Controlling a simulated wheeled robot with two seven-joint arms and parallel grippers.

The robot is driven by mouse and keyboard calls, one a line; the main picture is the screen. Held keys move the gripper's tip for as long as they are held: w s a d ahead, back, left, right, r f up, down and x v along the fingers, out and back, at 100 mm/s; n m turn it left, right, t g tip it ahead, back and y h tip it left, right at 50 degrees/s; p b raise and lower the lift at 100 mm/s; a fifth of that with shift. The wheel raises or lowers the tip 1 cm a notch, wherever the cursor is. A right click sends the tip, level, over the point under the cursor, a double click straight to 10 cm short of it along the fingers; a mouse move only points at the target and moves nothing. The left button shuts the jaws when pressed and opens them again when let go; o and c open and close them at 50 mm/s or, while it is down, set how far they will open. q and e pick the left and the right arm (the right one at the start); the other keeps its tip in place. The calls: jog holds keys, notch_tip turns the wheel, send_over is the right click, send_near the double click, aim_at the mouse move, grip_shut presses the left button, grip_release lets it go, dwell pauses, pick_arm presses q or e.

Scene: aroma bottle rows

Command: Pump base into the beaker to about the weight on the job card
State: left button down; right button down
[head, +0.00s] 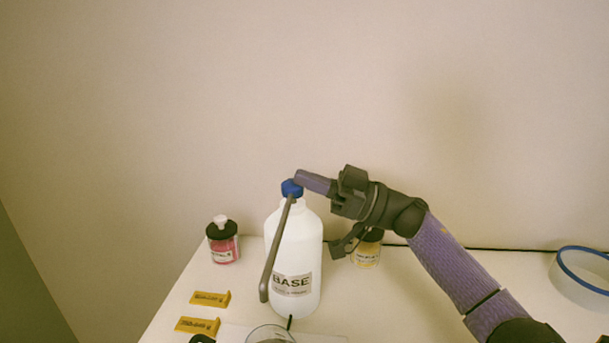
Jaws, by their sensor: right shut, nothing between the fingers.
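The white bottle labelled BASE (307,249) stands upright on the table. It has a blue pump head (290,187) and a long grey spout (275,250) slanting down to the front left. The glass beaker (268,334) shows only its upper rim at the bottom edge, close to the spout's lower end; its contents cannot be made out. My right gripper (302,177) is shut and empty, its fingertips at the top of the pump head; whether they touch it I cannot tell. My left gripper is not in view. No job card can be made out.
A pink jar with a black lid (224,248) stands left of the bottle. A yellow jar (368,253) stands behind right, partly hidden by my gripper. Two yellow label blocks (210,298) lie front left. A blue-rimmed round container (582,280) is far right.

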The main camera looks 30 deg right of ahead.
jog(key=p+v, duration=0.1)
jog(key=v, duration=0.8)
jog(key=shift+d, duration=0.1)
